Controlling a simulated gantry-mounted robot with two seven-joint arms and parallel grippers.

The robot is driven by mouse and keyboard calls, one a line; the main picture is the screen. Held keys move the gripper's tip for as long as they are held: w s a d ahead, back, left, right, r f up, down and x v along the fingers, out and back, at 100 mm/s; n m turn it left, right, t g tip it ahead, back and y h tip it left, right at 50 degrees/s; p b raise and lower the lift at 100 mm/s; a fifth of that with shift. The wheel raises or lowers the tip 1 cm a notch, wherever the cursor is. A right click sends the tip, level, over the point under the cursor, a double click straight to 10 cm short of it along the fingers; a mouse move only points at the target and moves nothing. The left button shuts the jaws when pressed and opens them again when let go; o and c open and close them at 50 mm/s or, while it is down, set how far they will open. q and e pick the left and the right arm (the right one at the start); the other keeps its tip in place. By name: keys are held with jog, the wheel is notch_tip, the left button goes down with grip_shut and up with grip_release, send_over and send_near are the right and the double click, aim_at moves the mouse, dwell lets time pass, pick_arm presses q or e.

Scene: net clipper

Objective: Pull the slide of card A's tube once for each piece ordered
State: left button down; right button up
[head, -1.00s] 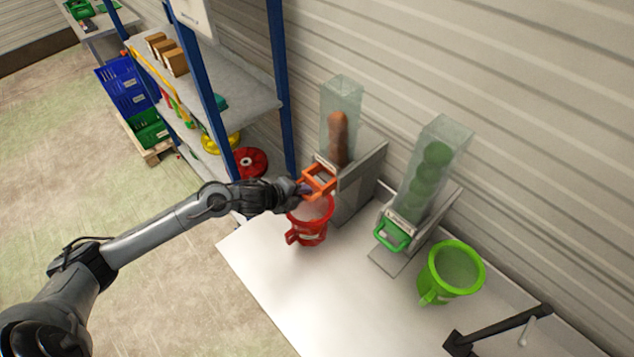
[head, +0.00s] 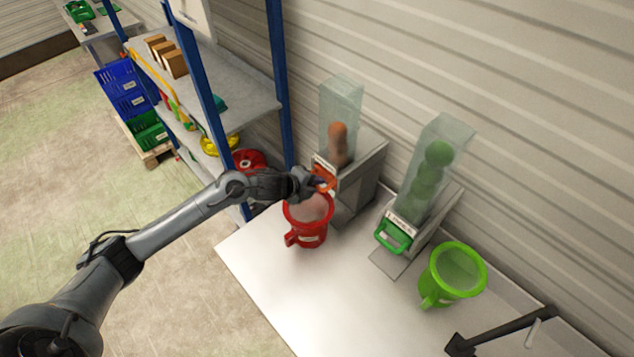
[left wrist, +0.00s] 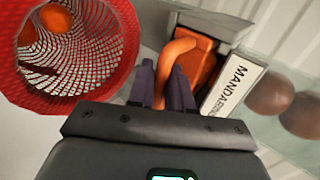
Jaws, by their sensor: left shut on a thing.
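The left clear tube (head: 341,100) holds a stack of orange-brown pieces. Its slide, with an orange handle (left wrist: 180,60), sits at the tube's foot beside a label reading "MANDAR…" (left wrist: 232,93). My left gripper (head: 316,184) is shut on this handle, which shows between the fingers (left wrist: 163,85) in the left wrist view. A red funnel-like cup (head: 307,226) stands just below, with netting and orange pieces (left wrist: 55,18) inside. The right clear tube (head: 439,150) holds green pieces above a green slide handle (head: 393,236). My right gripper is out of view. No card A marking is readable.
A green cup (head: 455,272) stands before the right tube. A black bar device (head: 500,330) is at the table's right. The white table (head: 290,290) is clear at front left. A blue-post shelf (head: 250,90) with goods stands behind my left arm.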

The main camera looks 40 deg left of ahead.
pick_arm(q)
jog(key=shift+s+a+f, duration=0.2)
jog(key=shift+f, duration=0.05)
jog(key=shift+s+p, duration=0.5)
jog(key=shift+s, duration=0.9)
jog(key=p, duration=0.2)
send_over(288, 219)
jog(key=shift+s, duration=0.15)
dwell(0.3)
